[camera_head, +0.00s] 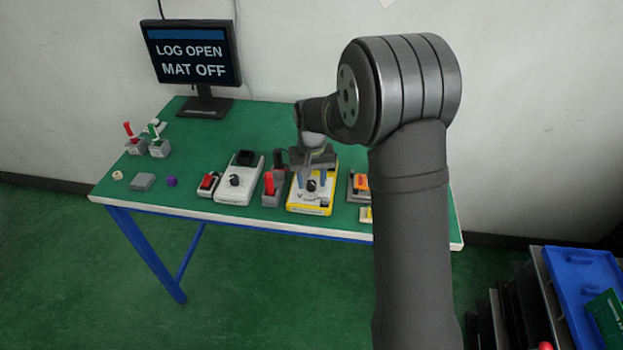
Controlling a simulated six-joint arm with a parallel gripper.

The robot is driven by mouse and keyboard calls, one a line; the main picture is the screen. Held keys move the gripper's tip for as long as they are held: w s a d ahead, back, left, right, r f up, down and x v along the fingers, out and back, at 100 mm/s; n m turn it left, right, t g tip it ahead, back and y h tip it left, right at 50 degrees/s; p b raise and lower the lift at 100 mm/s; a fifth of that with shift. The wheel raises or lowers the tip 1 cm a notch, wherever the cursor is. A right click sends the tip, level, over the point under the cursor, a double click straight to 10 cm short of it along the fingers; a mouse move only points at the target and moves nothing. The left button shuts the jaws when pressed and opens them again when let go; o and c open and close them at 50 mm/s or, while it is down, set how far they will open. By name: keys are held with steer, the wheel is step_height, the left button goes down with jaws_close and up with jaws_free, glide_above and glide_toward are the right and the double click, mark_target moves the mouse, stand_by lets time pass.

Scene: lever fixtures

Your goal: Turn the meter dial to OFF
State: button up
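A yellow-edged meter (309,208) with a pale face lies on the green table. Its small black dial (311,186) sits mid-face. The marks around it are too small to read, so I cannot tell the dial's setting. My gripper (312,184) points down over the meter, with one bluish finger left of the dial and one right of it. The fingers look spread, with a gap to the dial. Whether they touch the meter face is unclear. My gripper's body hides the top part of the meter.
A red-handled lever fixture (269,184) stands close left of the meter. A white box with a black knob (235,180) and a red switch (208,183) are farther left. An orange-topped fixture (361,183) is at right, partly hidden by my arm. A monitor (192,55) reads "LOG OPEN, MAT OFF".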

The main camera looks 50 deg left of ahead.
mark_target(311, 183)
step_height(311, 183, up, 17)
steer(key=shift+r, duration=0.2)
stand_by(0.4)
stand_by(0.5)
step_height(311, 183, down, 18)
steer(key=shift+r, duration=0.2)
stand_by(0.4)
steer(key=shift+r, duration=0.1)
